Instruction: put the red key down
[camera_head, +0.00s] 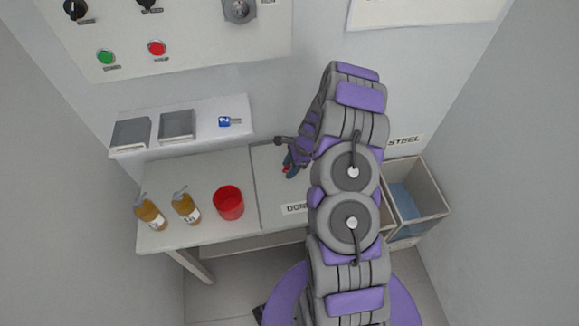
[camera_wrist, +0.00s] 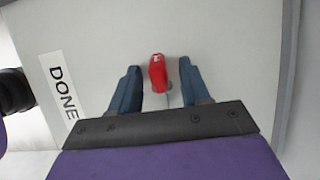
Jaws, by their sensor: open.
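The red key (camera_wrist: 158,70) lies on the light table surface (camera_wrist: 205,40) in the wrist view, its red head away from me and its thin shaft toward my gripper. My gripper (camera_wrist: 157,77) is open, with one blue finger on each side of the key and a gap to both. In the head view my gripper (camera_head: 291,164) is low over the part of the table with the DONE label, and a bit of the red key (camera_head: 286,169) shows beside it. The DONE label (camera_wrist: 62,88) is to the left in the wrist view.
A red cup (camera_head: 229,203) and two amber bottles (camera_head: 151,213) (camera_head: 186,208) stand on the table's left part. A shelf (camera_head: 215,113) above holds two grey trays and a blue key (camera_head: 229,121). A bin (camera_head: 430,196) near the STEEL label is at right.

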